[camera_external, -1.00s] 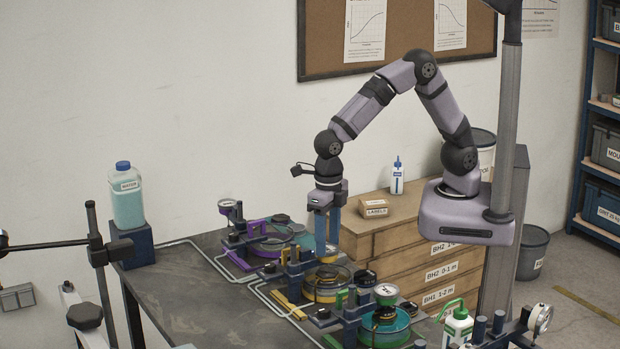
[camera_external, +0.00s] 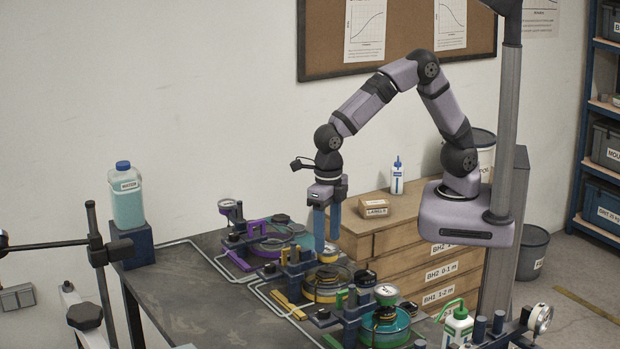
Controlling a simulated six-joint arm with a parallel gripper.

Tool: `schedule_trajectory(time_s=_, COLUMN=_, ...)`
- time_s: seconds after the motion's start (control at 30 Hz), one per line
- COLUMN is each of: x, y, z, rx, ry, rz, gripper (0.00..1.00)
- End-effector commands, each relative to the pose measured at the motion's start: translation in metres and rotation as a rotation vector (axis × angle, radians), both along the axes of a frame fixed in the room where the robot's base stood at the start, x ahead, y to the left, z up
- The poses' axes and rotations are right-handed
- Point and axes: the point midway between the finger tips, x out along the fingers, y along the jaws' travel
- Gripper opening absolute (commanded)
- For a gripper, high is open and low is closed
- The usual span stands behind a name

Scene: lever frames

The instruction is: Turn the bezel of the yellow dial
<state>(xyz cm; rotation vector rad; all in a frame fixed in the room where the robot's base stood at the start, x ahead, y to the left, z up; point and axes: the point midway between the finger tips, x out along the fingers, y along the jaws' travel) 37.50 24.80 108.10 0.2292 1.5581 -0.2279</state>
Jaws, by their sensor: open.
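The yellow unit stands in the middle of the row on the dark bench. Its small dial (camera_external: 328,257) has a pale face and a yellowish rim. Below it sits a round yellow and dark body (camera_external: 322,294) with a yellow base strip (camera_external: 290,306). My gripper (camera_external: 327,236) points down with two blue fingers, open and empty. Its fingertips appear just above the yellow dial, with a small gap in the picture; I cannot tell the exact depth. The marks on the dial face are too small to read.
A purple unit with a raised gauge (camera_external: 227,205) stands to the left. A green unit with a gauge (camera_external: 386,293) stands to the right. The bench's left front (camera_external: 200,310) is clear.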

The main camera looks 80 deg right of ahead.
Motion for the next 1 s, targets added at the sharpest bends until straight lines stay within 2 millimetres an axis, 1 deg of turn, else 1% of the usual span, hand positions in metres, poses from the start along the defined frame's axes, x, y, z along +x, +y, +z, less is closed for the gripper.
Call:
schedule_trajectory(time_s=0.23, x=0.001, y=0.001, z=0.034, rx=0.005, ry=-0.006, rz=0.000, gripper=0.53)
schedule_trajectory(time_s=0.43, x=0.000, y=0.000, z=0.054, rx=0.003, ry=-0.004, rz=0.000, gripper=0.53)
schedule_trajectory(time_s=0.6, x=0.000, y=0.000, z=0.060, rx=0.002, ry=-0.002, rz=0.000, gripper=0.53)
schedule_trajectory(time_s=1.0, x=0.000, y=0.000, z=0.060, rx=0.002, ry=-0.002, rz=-0.002, gripper=0.53)
